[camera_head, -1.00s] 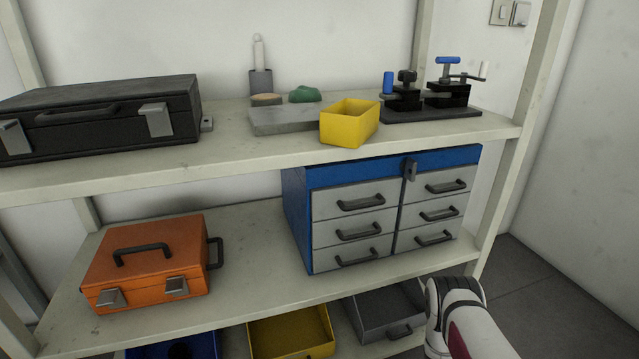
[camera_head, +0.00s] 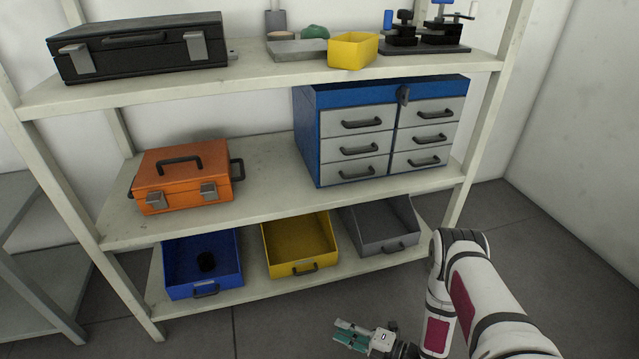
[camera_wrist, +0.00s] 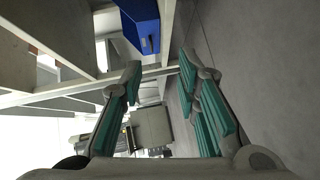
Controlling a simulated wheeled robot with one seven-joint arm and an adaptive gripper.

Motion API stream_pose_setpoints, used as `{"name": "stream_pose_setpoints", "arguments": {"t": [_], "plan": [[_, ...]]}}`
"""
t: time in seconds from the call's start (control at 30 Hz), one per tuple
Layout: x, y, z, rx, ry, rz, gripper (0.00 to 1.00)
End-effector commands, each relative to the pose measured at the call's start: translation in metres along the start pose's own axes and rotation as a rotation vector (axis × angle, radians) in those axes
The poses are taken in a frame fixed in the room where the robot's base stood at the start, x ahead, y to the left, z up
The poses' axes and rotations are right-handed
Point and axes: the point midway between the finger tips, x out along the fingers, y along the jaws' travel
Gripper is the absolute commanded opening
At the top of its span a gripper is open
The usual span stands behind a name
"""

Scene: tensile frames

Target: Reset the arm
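My gripper (camera_head: 345,335) is low in front of the shelf in the head view, above the dark floor and below the yellow and grey bins. In the wrist view my gripper (camera_wrist: 160,85) shows its two teal-padded fingers spread wide apart with nothing between them. My white arm bends down from the right side of the head view. The gripper is apart from the shelf and touches nothing that I can see.
The shelf rack (camera_head: 270,195) holds a black case (camera_head: 140,50), an orange toolbox (camera_head: 182,175) and a blue drawer cabinet (camera_head: 308,130). Its bottom board carries a blue bin (camera_head: 202,262), a yellow bin (camera_head: 298,243) and a grey bin (camera_head: 380,225). Open floor (camera_head: 560,260) lies right.

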Motion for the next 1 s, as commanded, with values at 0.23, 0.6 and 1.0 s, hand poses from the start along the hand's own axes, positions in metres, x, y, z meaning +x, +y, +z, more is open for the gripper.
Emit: {"name": "stream_pose_setpoints", "arguments": {"t": [0.23,0.6,1.0], "plan": [[0.006,0.014,0.025,-0.003,-0.025,-0.057,0.29],[0.013,0.052,0.082,0.017,-0.114,-0.202,0.29],[-0.010,0.172,0.184,0.151,-0.437,-0.455,0.29]]}}
